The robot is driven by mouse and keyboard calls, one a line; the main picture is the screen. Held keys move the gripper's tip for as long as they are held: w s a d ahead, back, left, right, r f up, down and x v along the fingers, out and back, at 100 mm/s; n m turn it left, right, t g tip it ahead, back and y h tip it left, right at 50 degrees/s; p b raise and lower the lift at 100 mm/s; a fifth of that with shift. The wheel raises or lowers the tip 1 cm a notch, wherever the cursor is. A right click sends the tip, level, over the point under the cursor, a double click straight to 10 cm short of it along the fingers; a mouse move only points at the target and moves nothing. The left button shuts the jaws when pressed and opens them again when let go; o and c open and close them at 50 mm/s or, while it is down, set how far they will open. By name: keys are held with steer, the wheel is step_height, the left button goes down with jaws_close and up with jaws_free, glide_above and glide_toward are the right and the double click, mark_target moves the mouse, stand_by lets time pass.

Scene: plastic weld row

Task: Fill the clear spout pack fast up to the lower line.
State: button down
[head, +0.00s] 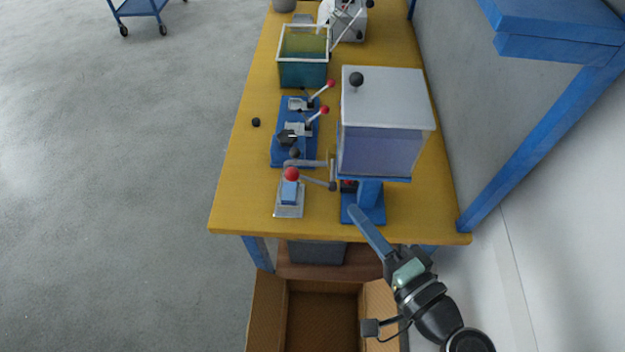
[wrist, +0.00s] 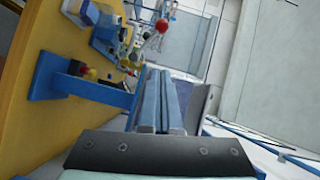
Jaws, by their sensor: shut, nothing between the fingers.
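A tank with clouded clear walls and a pale lid (head: 385,130) stands on a blue stand (head: 363,206) at the near right of the table. A grey spout arm (head: 305,163) reaches left from it. A lever with a red ball (head: 291,174) points left; a red ball also shows in the wrist view (wrist: 162,26). Below the ball a small blue piece (head: 290,191) sits on a metal plate; I cannot tell whether it is the clear spout pack. No lines or fill level can be made out. My gripper (head: 354,210) is shut and empty, its long blue fingers close by the stand.
A blue fixture (head: 281,150) with red-ball clamps lies behind the plate. A teal bin (head: 302,72) stands farther back. An open cardboard box (head: 268,315) is below the table's near edge. A blue frame (head: 560,130) and wall bound the right side.

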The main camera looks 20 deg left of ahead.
mark_target(335, 188)
steer(key=p+x, duration=0.1)
steer(key=x, duration=0.6)
steer(key=shift+w+a+r+p, duration=0.15)
steer(key=shift+w+a+p, duration=0.1)
steer(key=shift+p, duration=0.1)
steer(key=a, duration=0.2)
steer(key=a+f+p, duration=0.1)
steer(key=a, duration=0.1)
